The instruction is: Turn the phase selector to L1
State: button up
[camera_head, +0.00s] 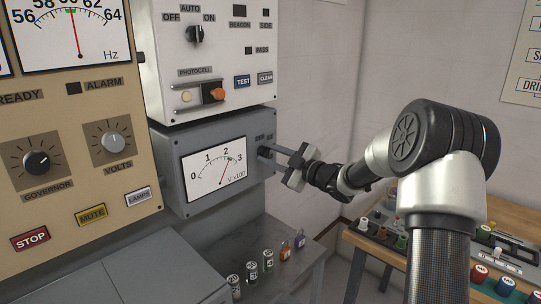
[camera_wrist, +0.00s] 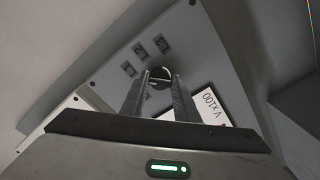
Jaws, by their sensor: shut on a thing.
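The phase selector (camera_head: 263,152) is a small dark knob on the right side of the grey voltmeter panel (camera_head: 174,155). In the wrist view the knob (camera_wrist: 161,73) shows as a dark round shape between the fingertips. My gripper (camera_head: 273,154) reaches in from the right and is shut on the knob; the wrist view shows its two fingers (camera_wrist: 160,84) on either side. The knob's pointer direction is hidden.
A white panel (camera_head: 222,50) with a rotary switch and buttons is above. A beige panel (camera_head: 75,140) with governor and volts knobs stands at left. Several small cans (camera_head: 268,261) and bottles stand on the grey bench below. A wooden table (camera_head: 375,247) with coloured items is at right.

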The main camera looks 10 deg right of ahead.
jog(key=o, duration=1)
jog(key=shift+o, duration=0.2)
jog(key=v, duration=1.7)
jog(key=shift+s+d, duration=0.15)
jog(key=shift+s, duration=0.05)
